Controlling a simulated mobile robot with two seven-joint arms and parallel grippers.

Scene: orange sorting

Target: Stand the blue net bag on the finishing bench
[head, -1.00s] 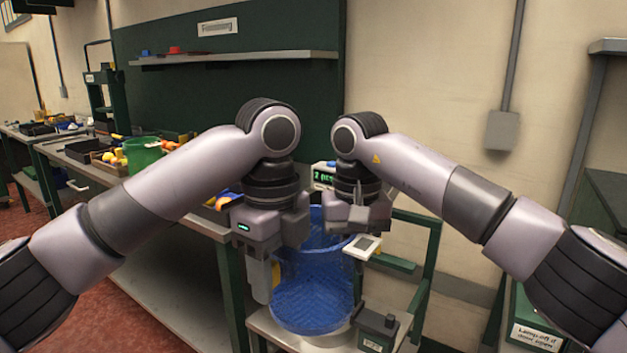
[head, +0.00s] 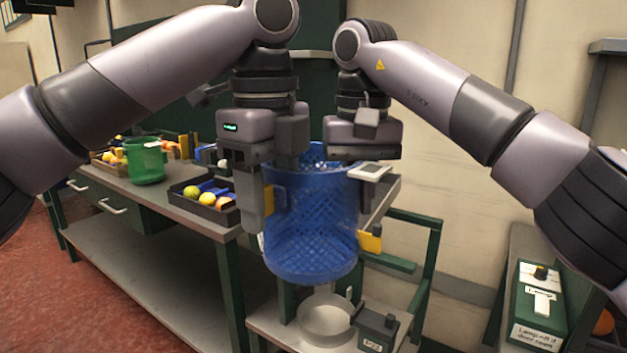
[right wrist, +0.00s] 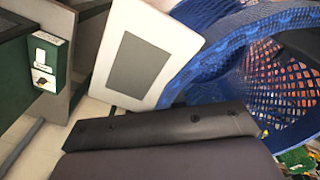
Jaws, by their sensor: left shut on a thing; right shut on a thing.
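The blue net bag (head: 310,225) hangs upright between my two grippers in the head view, its bottom clear above a round metal pan (head: 325,318). My left gripper (head: 262,200) is shut on its left side. My right gripper (head: 368,205) is shut on its right side, next to a white tag or plate with a grey panel (head: 370,171). In the right wrist view the bag's rim and netting (right wrist: 215,60) fill the right side, with orange shapes showing through the mesh. The bench (head: 180,200) at the left carries trays; I cannot tell whether it is the finishing bench.
On the bench stand a green bucket (head: 146,162) and a dark tray (head: 200,196) with yellow and orange fruit. A low stand with a small dark box (head: 374,328) is below the bag. A green control box (head: 538,300) is at the right.

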